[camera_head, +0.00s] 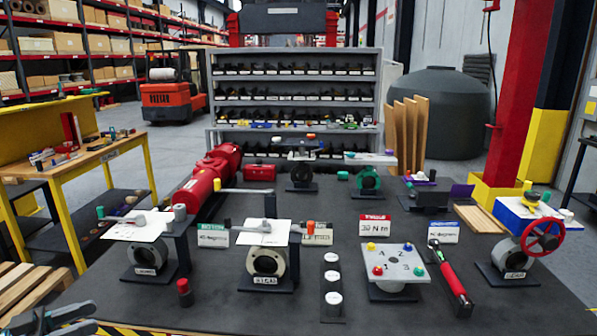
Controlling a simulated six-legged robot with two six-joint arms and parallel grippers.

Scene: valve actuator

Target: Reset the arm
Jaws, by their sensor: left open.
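My left gripper (68,320) shows at the bottom left corner, grey and open, only partly in the frame. It is apart from everything on the bench and nothing shows between its fingers. The dark workbench (215,290) fills the middle. On it stand a valve with a white plate (135,228) at left, a second valve with a white plate (262,233) at centre, and a valve with a red handwheel (541,237) at right. My right gripper is not in view.
A red actuator (207,183) lies behind. Shelves (290,95) stand beyond. The bench's front left is mostly clear.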

